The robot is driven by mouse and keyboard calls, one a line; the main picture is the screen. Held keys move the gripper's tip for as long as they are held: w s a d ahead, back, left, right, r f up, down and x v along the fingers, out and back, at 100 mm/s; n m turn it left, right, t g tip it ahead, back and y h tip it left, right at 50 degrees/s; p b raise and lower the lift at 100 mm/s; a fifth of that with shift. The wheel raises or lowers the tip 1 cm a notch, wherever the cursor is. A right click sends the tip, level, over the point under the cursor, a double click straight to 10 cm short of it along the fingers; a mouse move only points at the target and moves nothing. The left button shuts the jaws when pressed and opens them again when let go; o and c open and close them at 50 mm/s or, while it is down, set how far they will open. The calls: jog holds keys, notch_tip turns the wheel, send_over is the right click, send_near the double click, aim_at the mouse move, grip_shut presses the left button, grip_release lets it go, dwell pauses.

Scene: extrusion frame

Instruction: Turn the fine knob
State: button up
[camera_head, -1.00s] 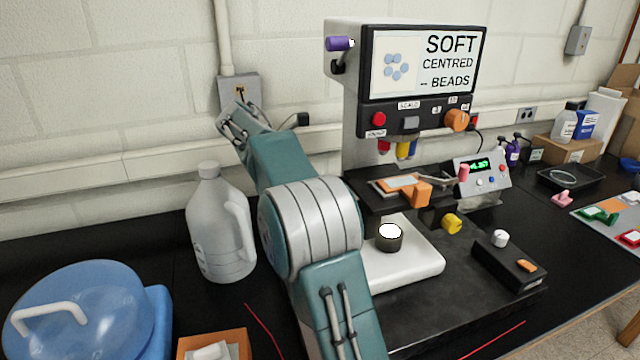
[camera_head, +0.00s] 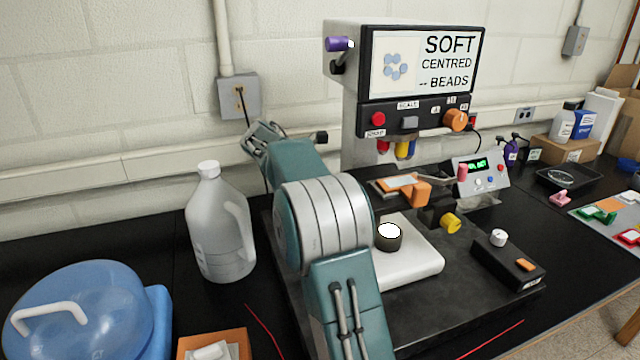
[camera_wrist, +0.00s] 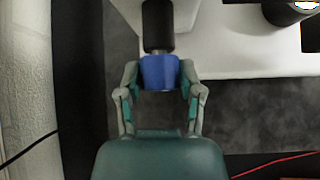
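In the wrist view a blue knob (camera_wrist: 159,72) sits at the end of a black barrel (camera_wrist: 157,25), beside a white plate. I take it to be the fine knob. My gripper (camera_wrist: 160,75) has one finger on each side of it. The fingers are close to its sides; whether they press on it is not clear. In the head view the instrument's white base (camera_head: 425,262) stands right of my arm. My arm covers its left side, so the blue knob and gripper are hidden there.
A large plastic jug (camera_head: 218,225) stands left of my arm. A blue domed container (camera_head: 85,305) and an orange box (camera_head: 215,345) are at front left. A small black control box (camera_head: 508,262) is at right. A red cable (camera_wrist: 275,163) lies below right in the wrist view.

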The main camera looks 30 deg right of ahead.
jog(key=shift+t, duration=0.3)
jog(key=m+t+h, duration=0.1)
jog(key=t, duration=0.2)
jog(key=shift+s+a+m, duration=0.1)
jog(key=shift+m, duration=0.3)
jog(key=m+t+h, duration=0.1)
jog(key=m+t, duration=0.1)
jog(key=t, duration=0.1)
jog(key=shift+f+h, duration=0.2)
jog(key=shift+h, duration=0.2)
jog(key=shift+s, duration=0.1)
jog(key=o, duration=1.1)
jog(key=v, duration=1.2)
jog(key=shift+f, duration=0.15)
